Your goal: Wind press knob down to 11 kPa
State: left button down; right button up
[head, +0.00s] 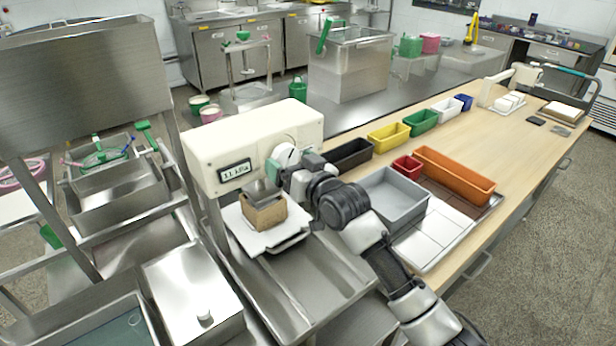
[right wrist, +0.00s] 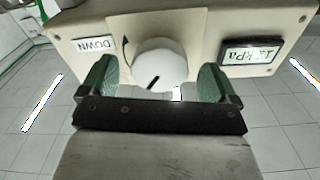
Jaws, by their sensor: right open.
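The cream press housing (head: 232,137) carries a dark-framed display (head: 235,170) that reads 11 kPa in the head view. The white round press knob (head: 287,153) is on the housing's front; in the right wrist view the knob (right wrist: 160,64) has a black pointer line. My right gripper (head: 283,167) is at the knob. In the right wrist view its green fingers (right wrist: 156,76) stand open on either side of the knob, with gaps visible. My left gripper is not in view.
A DOWN label (right wrist: 94,45) and a curved arrow are beside the knob. Below the housing, a brown block (head: 264,216) sits on a white plate (head: 256,238). A grey tray (head: 396,204) and an orange bin (head: 455,176) stand on the wooden counter to the right.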

jog(key=b+v, duration=0.1)
jog(key=v, duration=0.8)
jog(key=shift+s, duration=0.15)
jog(key=shift+d+f, duration=0.1)
